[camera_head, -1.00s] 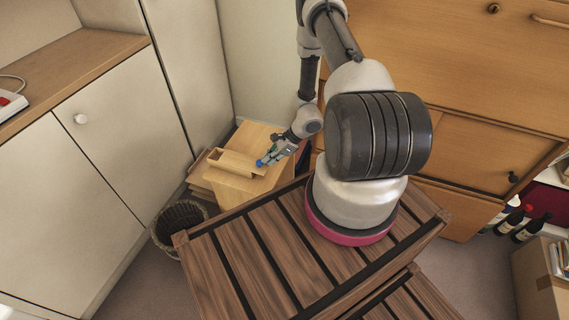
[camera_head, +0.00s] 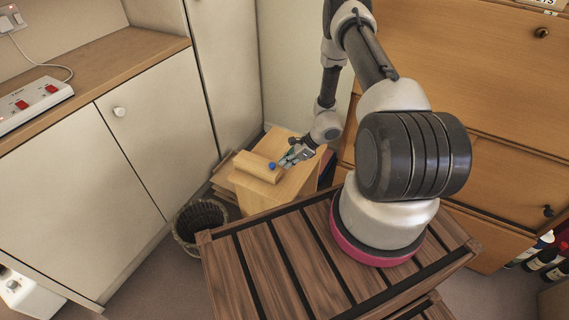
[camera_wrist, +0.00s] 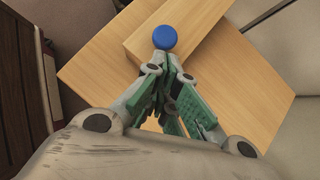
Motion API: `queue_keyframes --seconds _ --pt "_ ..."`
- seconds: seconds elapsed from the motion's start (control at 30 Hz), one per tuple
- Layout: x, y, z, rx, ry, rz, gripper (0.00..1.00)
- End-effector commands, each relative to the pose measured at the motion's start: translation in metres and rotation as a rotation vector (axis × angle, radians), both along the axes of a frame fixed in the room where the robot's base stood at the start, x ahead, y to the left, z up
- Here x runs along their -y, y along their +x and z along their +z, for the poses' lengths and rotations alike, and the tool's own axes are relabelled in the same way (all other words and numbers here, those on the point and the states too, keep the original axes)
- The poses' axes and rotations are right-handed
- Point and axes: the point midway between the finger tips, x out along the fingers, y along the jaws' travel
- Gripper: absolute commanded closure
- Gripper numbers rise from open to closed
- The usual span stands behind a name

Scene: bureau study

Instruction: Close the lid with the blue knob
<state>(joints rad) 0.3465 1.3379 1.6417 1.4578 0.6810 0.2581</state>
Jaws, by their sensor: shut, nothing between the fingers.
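A light wooden box with its lid (camera_head: 256,166) sits on a small wooden cabinet top (camera_head: 293,184). The lid lies over the box, and no opening shows in the head view. The round blue knob (camera_head: 273,166) is at the lid's right edge. In the wrist view the blue knob (camera_wrist: 164,38) sits on the lid's near edge (camera_wrist: 190,22). My gripper (camera_head: 282,164) is shut and empty, its fingertips (camera_wrist: 165,62) right by the knob. I cannot tell whether they touch it.
A wicker basket (camera_head: 198,222) stands on the floor left of the cabinet. White cupboards (camera_head: 130,150) stand to the left, and a wooden bureau (camera_head: 490,165) to the right. A slatted wooden surface (camera_head: 290,255) is in front, under my arm.

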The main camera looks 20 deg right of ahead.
Motion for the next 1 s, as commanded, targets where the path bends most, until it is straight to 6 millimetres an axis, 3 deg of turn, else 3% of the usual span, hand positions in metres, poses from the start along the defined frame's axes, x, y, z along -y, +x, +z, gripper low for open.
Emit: queue_keyframes --seconds 0.1,0.3,0.5,0.87,0.93,1.0 --pt "0.016 -0.004 0.006 0.001 0.0 0.003 1.0" --pt "0.044 -0.016 0.046 0.002 0.0 0.004 1.0" --pt "0.064 -0.026 0.073 0.001 -0.001 0.005 1.0" --pt "0.071 -0.03 0.084 0.009 -0.001 0.019 1.0" --pt "0.069 -0.037 0.085 0.024 0.002 0.081 1.0" --pt "0.063 -0.057 0.085 0.017 0.013 0.16 1.0"
